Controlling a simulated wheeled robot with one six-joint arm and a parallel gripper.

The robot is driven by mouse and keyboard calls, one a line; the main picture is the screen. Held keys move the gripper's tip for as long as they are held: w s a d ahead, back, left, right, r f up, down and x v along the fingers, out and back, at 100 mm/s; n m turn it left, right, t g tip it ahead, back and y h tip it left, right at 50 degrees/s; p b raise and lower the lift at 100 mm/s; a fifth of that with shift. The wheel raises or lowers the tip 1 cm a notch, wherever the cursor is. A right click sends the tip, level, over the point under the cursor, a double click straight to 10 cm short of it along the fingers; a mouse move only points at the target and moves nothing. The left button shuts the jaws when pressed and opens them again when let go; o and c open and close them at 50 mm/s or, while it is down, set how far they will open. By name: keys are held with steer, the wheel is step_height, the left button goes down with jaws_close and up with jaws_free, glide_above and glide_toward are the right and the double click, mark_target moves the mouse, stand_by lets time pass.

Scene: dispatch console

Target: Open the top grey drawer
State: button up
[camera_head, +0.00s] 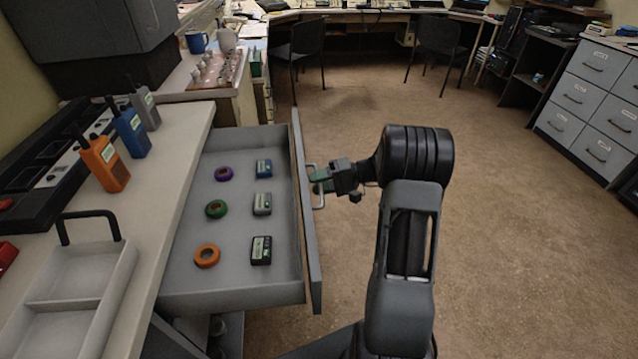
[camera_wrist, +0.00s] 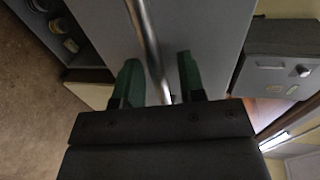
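The top grey drawer (camera_head: 185,285) is pulled far out from under the counter at the left in the head view. Inside it lie a purple ring (camera_head: 223,174), a green ring (camera_head: 216,209), an orange ring (camera_head: 207,255), and blue, grey and black small boxes in a column at the right. The drawer's metal bar handle (camera_head: 319,203) is on its outer front; it also shows in the wrist view (camera_wrist: 146,40). My gripper (camera_head: 318,182) is at the handle. In the wrist view its green fingers (camera_wrist: 157,80) stand on either side of the bar; I cannot tell whether both touch it.
Orange, blue and grey radios (camera_head: 104,163) stand on the counter (camera_head: 190,130) left of the drawer, near a light divided tray (camera_head: 75,285). Open brown floor (camera_head: 520,250) lies to the right. Two dark chairs (camera_head: 303,42) and a grey drawer cabinet (camera_head: 590,95) are farther back.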

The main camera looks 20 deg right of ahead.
steer(key=v, duration=1.3)
steer(key=shift+s+d+p, duration=0.15)
steer(key=shift+d+p, duration=0.2)
steer(key=shift+p, duration=0.05)
steer(key=s+f+m+g+h, duration=0.1)
steer(key=s+f+m+h, duration=0.25)
steer(key=f, duration=0.25)
steer(key=s+a+r+m+g+h+p, duration=0.1)
steer(key=s+a+r+g+h+p, duration=0.2)
steer(key=a, duration=0.2)
steer(key=s+a+r+n+t+h+p, duration=0.1)
steer(key=s+a+r+n+h+p, duration=0.3)
steer(key=r, duration=0.7)
steer(key=s+a+r+n+t+h+p, duration=0.2)
steer(key=s+a+r+n+h+p, duration=0.1)
steer(key=a+r+p, duration=0.6)
step_height(320, 180, up, 3)
steer(key=s+a+h, duration=0.1)
steer(key=s+a, duration=0.1)
steer(key=shift+s+a+n+t, duration=0.2)
steer(key=shift+s+n+t, duration=0.1)
steer(key=shift+s+n, duration=0.1)
